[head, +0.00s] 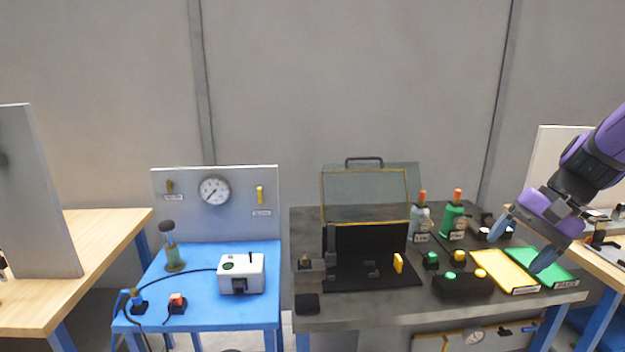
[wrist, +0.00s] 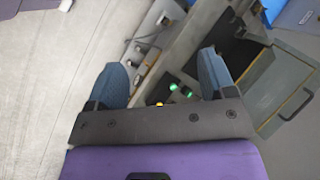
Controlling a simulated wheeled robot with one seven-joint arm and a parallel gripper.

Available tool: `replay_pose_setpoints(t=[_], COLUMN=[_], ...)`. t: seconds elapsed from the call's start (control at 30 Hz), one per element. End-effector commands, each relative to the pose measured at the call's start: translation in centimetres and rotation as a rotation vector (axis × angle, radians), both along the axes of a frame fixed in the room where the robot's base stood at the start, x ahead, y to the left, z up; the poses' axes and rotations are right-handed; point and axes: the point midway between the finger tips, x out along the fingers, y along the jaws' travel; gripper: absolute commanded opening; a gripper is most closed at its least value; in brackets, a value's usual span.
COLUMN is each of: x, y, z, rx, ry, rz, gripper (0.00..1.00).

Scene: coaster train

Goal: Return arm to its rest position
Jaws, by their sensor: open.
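My purple arm comes in from the right edge of the head view. My gripper (head: 519,240) is in the air above the right part of the dark bench, over the yellow and green mats. Its two blue fingers are spread apart with nothing between them. In the wrist view my gripper (wrist: 165,80) is also open and empty, with the bench and lit green buttons seen beyond the fingers. The gripper looks apart from everything around it.
The dark bench (head: 350,318) carries an open-lidded case (head: 370,190), two bottles, button boxes, a yellow mat (head: 505,270) and a green mat (head: 540,265). A blue table (head: 200,305) with a white device (head: 241,273) stands left. Wooden benches flank both sides.

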Motion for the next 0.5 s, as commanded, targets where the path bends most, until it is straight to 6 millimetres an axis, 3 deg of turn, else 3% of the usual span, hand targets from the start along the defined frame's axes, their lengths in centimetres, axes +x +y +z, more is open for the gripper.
replay_pose_setpoints(t=[0.2, 0.5], x=[-3.8, -9.2], y=[2.6, 4.7], z=[3.4, 6.8], rx=[-0.173, -0.389], ry=[-0.112, -0.288], rz=[0.144, 0.310], gripper=[0.77, 0.77])
